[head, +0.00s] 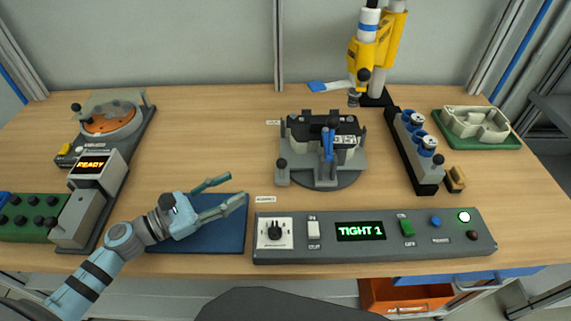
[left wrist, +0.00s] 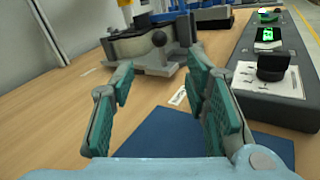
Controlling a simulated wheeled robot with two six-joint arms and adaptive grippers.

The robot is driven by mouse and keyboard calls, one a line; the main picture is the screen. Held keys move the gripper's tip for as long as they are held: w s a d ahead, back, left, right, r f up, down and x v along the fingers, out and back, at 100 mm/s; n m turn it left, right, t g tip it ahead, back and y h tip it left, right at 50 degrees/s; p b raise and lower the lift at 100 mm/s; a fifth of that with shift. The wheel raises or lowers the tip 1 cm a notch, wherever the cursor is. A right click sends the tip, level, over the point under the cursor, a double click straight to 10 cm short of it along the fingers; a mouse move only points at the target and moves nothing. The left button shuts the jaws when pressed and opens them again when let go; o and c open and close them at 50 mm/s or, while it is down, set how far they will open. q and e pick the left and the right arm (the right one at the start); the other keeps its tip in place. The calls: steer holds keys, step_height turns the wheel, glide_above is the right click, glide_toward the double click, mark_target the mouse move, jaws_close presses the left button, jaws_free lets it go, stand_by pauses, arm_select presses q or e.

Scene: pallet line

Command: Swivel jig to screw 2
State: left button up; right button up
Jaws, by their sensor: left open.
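The jig (head: 322,145) stands on a round grey base near the middle of the table, holding a dark part with a blue clamp lever. A knob on a post (head: 282,165) rises at its left side. In the left wrist view the jig (left wrist: 140,52) and its dark ball knob (left wrist: 159,38) lie beyond the fingers. My left gripper (head: 225,192) is open and empty over the blue mat, apart from the jig, to its front left. Its teal fingers (left wrist: 165,100) also show in the wrist view. My right gripper is not in view. I cannot tell the screws apart.
A control panel (head: 375,249) reading "TIGHT 1" stands at the front right. A yellow screwdriver (head: 362,55) hangs behind the jig. A black rack (head: 428,178) and a green tray (head: 480,143) stand right. A "READY" station (head: 88,190) stands left.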

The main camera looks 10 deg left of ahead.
mark_target(282, 164)
arm_select(q)
steer(key=shift+w+d+f, duration=0.15)
steer(key=shift+w, duration=0.05)
steer(key=x, duration=0.1)
steer(key=p+x, duration=0.1)
steer(key=x, duration=0.1)
steer(key=p+x, duration=0.1)
steer(key=x, duration=0.1)
steer(key=shift+r, duration=0.35)
steer(key=x, duration=0.3)
steer(key=p+x, duration=0.1)
steer(key=x, duration=0.5)
steer(key=shift+d+f, duration=0.1)
steer(key=shift+f, duration=0.2)
steer(key=shift+c, duration=0.3)
jaws_close()
